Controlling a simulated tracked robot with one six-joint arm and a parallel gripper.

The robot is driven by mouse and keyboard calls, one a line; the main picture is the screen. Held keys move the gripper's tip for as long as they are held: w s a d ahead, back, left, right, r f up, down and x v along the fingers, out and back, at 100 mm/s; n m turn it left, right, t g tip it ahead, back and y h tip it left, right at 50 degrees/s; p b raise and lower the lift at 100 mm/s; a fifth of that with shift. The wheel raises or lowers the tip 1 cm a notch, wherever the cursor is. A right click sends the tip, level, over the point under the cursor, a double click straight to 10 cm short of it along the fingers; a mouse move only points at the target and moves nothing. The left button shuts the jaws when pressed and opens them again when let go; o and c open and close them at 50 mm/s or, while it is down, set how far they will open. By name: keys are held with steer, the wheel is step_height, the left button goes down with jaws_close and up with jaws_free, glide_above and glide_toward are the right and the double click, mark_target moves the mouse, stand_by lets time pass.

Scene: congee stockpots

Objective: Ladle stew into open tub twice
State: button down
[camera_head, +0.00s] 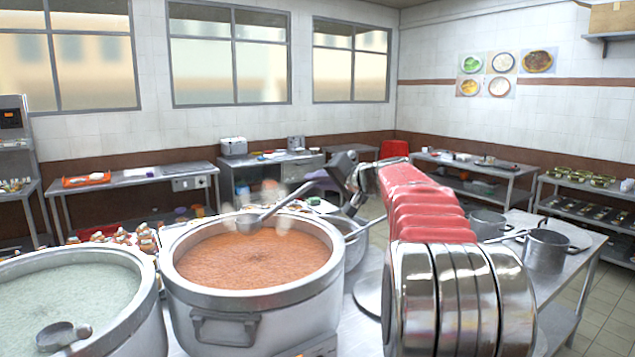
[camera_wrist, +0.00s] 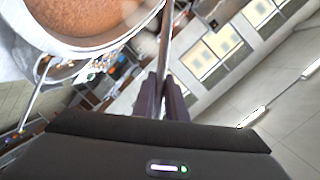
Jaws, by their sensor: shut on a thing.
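My gripper (camera_head: 328,179) is shut on the handle of a metal ladle (camera_head: 272,209). The wrist view shows the dark fingers (camera_wrist: 164,98) closed around the handle (camera_wrist: 167,40). The ladle slopes down to the left, and its bowl is at the far side of the large stew pot (camera_head: 255,311), near the rim. I cannot tell whether the bowl touches the orange-brown stew (camera_head: 255,260) or what it holds. Part of the stew pot also shows at the top left of the wrist view (camera_wrist: 60,44). I cannot clearly pick out the open tub.
A pot of pale congee (camera_head: 70,285) stands at left with another ladle (camera_head: 62,335) in it. A steel bowl (camera_head: 357,243) sits right behind the stew pot. Small steel pots (camera_head: 547,250) stand at right. Small packed items (camera_head: 110,238) crowd the area behind the pots.

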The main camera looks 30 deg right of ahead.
steer(key=shift+w+a+f+n+g+h, duration=0.25)
steer(key=shift+w+a+n+g+h, duration=0.35)
steer(key=shift+a, duration=0.8)
steer(key=shift+w+a+f+n+g+h, duration=0.2)
steer(key=shift+w+a+n+g+h, duration=0.35)
steer(key=shift+w+a, duration=0.6)
steer(key=shift+w+a+f+n+g+h, duration=0.25)
steer(key=shift+w+a+n+g, duration=0.4)
steer(key=shift+a, duration=0.95)
steer(key=f, duration=0.5)
steer(key=shift+s+d+f, duration=0.35)
steer(key=shift+d, duration=0.05)
steer(key=shift+d+f, duration=0.15)
steer(key=shift+f, duration=0.15)
steer(key=s+d+f+m+t+y, duration=0.2)
steer(key=s+d+f, duration=0.2)
steer(key=d, duration=0.3)
steer(key=shift+s+d+f+t, duration=0.3)
steer(key=shift+d+f, duration=0.1)
steer(key=shift+f, duration=0.2)
